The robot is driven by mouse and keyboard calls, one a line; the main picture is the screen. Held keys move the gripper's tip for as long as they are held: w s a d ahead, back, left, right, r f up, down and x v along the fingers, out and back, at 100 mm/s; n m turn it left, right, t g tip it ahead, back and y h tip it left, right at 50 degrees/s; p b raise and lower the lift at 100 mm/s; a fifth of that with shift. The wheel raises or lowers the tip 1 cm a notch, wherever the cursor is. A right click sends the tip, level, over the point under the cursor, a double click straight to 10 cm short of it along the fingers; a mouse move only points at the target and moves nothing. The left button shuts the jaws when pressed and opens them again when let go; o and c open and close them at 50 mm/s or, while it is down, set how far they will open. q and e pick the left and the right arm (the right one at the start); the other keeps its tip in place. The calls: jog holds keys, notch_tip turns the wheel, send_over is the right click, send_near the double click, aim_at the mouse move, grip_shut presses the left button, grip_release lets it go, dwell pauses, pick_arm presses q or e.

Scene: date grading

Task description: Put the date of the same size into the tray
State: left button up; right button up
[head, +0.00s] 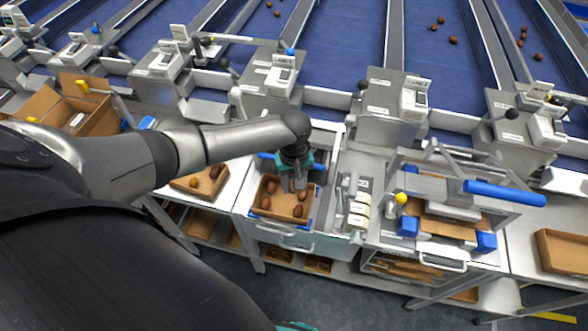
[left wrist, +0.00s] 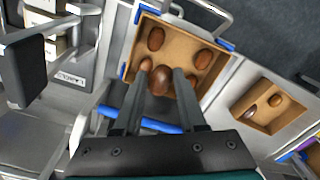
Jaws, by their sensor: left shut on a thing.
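A cardboard tray (head: 282,205) holding several brown dates stands on the white bench at the middle; it also shows in the left wrist view (left wrist: 180,42). Dates lie apart in it, one near its left side (head: 265,203) and one near its front right (head: 297,211). My left gripper (head: 292,186) points down over the tray's back part. In the left wrist view its fingers are shut on a brown date (left wrist: 161,79). Whether this date touches the tray floor I cannot tell.
A second cardboard tray (head: 203,188) with a few dates stands to the left. Right of the middle tray are small labelled blocks (head: 359,210) and a metal frame with a blue handle (head: 503,193). Grey machines and blue conveyor belts (head: 330,40) line the back.

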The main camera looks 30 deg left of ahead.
jog(key=shift+d, duration=0.15)
pick_arm(q)
jog(key=shift+f, duration=0.55)
jog(key=shift+f+b, duration=0.85)
jog(key=shift+f, duration=0.35)
pick_arm(e)
jog(key=shift+d+f, duration=0.25)
jog(key=shift+f, duration=0.55)
pick_arm(q)
jog(key=shift+f+b, duration=0.9)
jog(key=shift+f, duration=0.45)
pick_arm(e)
jog(key=shift+f, duration=0.95)
pick_arm(q)
jog(key=o, duration=0.8)
jog(key=shift+o, duration=0.2)
